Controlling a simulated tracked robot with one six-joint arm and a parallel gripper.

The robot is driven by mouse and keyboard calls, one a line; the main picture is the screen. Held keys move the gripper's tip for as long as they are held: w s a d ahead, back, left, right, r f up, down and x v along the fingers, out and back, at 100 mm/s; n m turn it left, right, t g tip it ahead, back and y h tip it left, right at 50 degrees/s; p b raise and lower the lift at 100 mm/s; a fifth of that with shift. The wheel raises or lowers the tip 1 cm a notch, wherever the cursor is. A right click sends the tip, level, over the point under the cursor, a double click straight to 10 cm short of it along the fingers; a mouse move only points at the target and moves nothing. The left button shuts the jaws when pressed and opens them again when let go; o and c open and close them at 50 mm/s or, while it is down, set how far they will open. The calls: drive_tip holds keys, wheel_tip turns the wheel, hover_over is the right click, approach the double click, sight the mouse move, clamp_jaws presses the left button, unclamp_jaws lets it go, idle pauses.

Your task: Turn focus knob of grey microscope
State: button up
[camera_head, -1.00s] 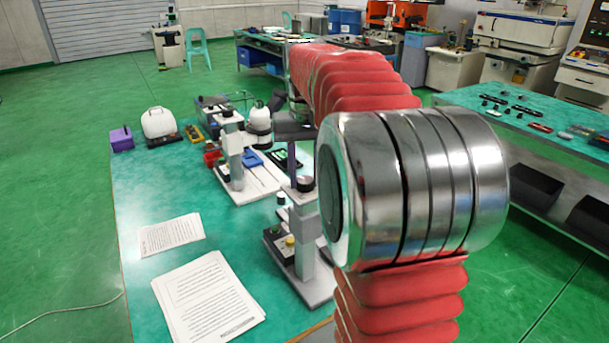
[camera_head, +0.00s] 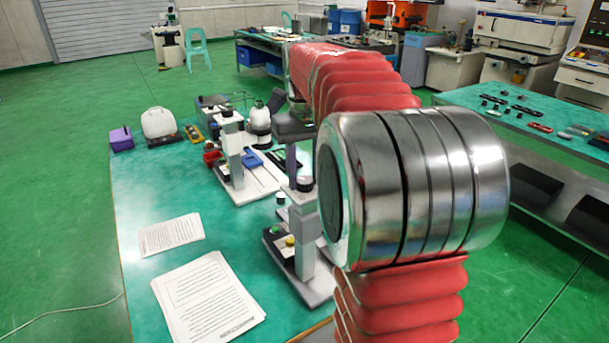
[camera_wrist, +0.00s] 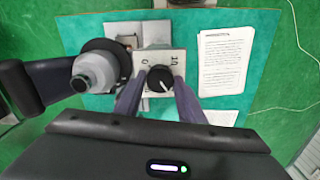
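The grey microscope (camera_head: 306,240) stands at the front of the teal table, with its post upright and a black knob (camera_head: 305,184) on top. In the wrist view the round black knob (camera_wrist: 160,78) sits on the microscope's pale, marked face. The microscope's light grey eyepiece with a dark ring (camera_wrist: 92,70) is to its left. My gripper (camera_wrist: 157,88) is open, with one finger on each side of the knob. I cannot tell whether the fingers touch it. In the head view my gripper is just above the post, and my arm hides the microscope's right part.
Printed sheets (camera_head: 208,302) lie left of the microscope. Behind it stands a similar white microscope (camera_head: 232,150). A purple box (camera_head: 121,139) and a white-domed device (camera_head: 158,123) are at the far left. Another teal bench (camera_head: 545,115) is at right.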

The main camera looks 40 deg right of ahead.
sight(304, 179)
drive_tip(key=o, duration=0.4)
drive_tip(key=shift+c, duration=0.2)
wheel_tip(304, 179, up, 14)
drive_tip(key=shift+f, duration=0.15)
idle(0.5)
drive_tip(key=shift+a, duration=0.1)
idle(0.4)
drive_tip(key=s+a+f+t, duration=0.1)
drive_tip(key=s+a+f, duration=0.1)
drive_tip(key=a, duration=0.2)
drive_tip(key=s+a+f+n+t, duration=0.1)
drive_tip(key=s+a+f, duration=0.1)
drive_tip(key=a, duration=0.3)
drive_tip(key=s+a+f+t, duration=0.1)
drive_tip(key=s+a+f, duration=0.1)
drive_tip(key=s+a, duration=0.15)
drive_tip(key=s+a+f+n+t, duration=0.1)
drive_tip(key=s+a+f, duration=0.4)
drive_tip(key=f, duration=0.2)
drive_tip(key=s+a+f+t, duration=0.1)
drive_tip(key=s+a+f, duration=0.3)
drive_tip(key=f, duration=0.3)
drive_tip(key=shift+s+a+f+n+t, duration=0.3)
drive_tip(key=shift+s+a+f+n, duration=0.1)
drive_tip(key=shift+s, duration=0.25)
